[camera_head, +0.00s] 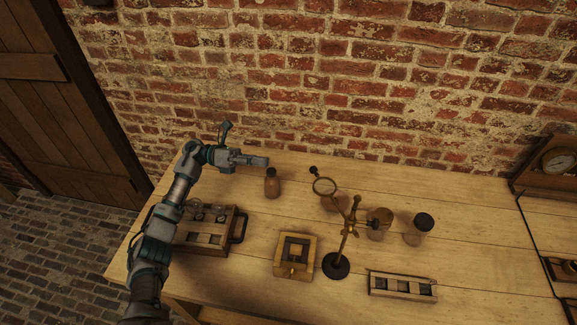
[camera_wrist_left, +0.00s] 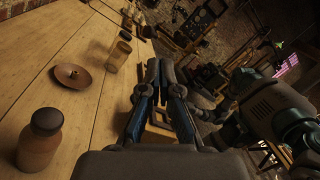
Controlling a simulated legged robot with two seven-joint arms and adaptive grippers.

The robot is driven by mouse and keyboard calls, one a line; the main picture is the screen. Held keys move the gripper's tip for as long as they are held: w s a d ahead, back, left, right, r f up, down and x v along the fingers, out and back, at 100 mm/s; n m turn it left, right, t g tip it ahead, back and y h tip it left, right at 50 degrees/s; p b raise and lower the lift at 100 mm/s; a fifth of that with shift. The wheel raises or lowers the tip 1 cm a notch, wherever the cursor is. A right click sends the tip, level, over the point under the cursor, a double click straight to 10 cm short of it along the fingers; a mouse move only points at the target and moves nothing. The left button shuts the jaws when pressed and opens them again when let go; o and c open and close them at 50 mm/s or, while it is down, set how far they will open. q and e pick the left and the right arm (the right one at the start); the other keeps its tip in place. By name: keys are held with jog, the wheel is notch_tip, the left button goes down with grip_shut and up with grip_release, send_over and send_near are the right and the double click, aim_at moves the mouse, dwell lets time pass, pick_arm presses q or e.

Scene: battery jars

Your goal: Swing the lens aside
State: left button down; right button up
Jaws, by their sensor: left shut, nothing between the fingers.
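The lens (camera_head: 324,186) is a round glass in a brass ring, with a dark knob on its far side. It sits at the end of an arm on a brass stand (camera_head: 350,228) with a round black base (camera_head: 336,266). The ring shows over a brown dish (camera_head: 330,204). My left gripper (camera_head: 265,161) is shut and empty above the back of the table, left of the lens and apart from it. Its closed fingers also show in the left wrist view (camera_wrist_left: 161,68). I cannot make out the lens there. My right gripper is not in view.
A brown jar (camera_head: 272,186) stands just below my left gripper. Two jars (camera_head: 418,231) (camera_head: 379,225) stand right of the stand. A wooden box (camera_head: 295,256), a slotted rack (camera_head: 402,287) and a handled tray (camera_head: 238,228) lie nearer. A brick wall (camera_head: 300,80) closes the back.

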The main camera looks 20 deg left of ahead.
pick_arm(q)
jog(key=s+f+n+t+y+p, duration=0.15)
jog(key=s+n+t+p, duration=0.3)
jog(key=n, duration=1.25)
jog(key=s+f+n+t+y+p, duration=0.1)
jog(key=s+n+t+y+p, duration=0.3)
jog(key=n, duration=1.4)
jog(key=w+d+r+t+h+p, duration=0.1)
jog(key=w+d+h+p, duration=0.1)
jog(key=w+d, duration=0.7)
jog(key=d, duration=0.2)
jog(key=shift+w+d+r, duration=0.2)
jog(key=shift+d+r, duration=0.1)
jog(key=shift+r, duration=0.1)
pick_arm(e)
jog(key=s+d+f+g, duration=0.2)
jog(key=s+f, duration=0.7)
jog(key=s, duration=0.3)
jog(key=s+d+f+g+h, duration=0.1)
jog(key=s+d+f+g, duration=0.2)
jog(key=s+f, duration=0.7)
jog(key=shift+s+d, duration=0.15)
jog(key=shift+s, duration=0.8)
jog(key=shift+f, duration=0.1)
